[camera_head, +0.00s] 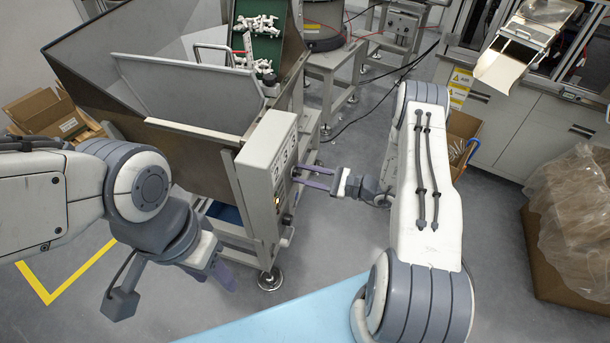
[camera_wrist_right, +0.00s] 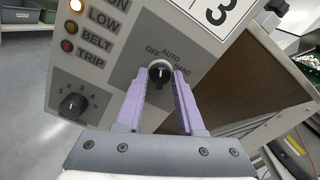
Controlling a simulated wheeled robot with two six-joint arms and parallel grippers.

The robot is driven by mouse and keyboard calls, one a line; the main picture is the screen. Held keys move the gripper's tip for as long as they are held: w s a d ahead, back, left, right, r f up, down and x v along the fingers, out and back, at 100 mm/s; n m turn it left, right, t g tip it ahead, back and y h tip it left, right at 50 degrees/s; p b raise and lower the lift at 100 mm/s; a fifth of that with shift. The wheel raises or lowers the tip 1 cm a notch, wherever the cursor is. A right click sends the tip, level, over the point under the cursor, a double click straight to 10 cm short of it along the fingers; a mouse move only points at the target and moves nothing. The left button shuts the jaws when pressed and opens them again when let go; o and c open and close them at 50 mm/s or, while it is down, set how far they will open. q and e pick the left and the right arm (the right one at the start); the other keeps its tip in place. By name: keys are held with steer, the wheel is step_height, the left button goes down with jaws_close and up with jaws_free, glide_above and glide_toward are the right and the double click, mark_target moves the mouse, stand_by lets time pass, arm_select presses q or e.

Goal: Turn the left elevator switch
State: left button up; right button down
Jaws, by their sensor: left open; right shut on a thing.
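The grey control box (camera_head: 266,165) stands on the front corner of the hopper machine. In the right wrist view its panel (camera_wrist_right: 120,60) carries a black rotary switch (camera_wrist_right: 160,74) marked OFF, AUTO and HAND. My right gripper (camera_head: 299,176) reaches the box from the right. Its two purple fingers are shut on the switch knob, one on each side. The knob's white line points roughly up in the wrist view; the exact setting is hard to tell. My left gripper (camera_head: 222,274) is open and empty, low in front of the machine and apart from the box.
The grey hopper (camera_head: 185,90) rises behind the box. A light blue surface (camera_head: 290,322) lies at the front. A plastic-wrapped carton (camera_head: 572,225) stands at the right.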

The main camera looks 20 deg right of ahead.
steer(key=m, duration=0.3)
steer(key=shift+m, duration=0.4)
steer(key=m, duration=0.3)
steer(key=shift+m, duration=3.7)
steer(key=c, duration=0.5)
jaws_free()
steer(key=shift+d, duration=0.1)
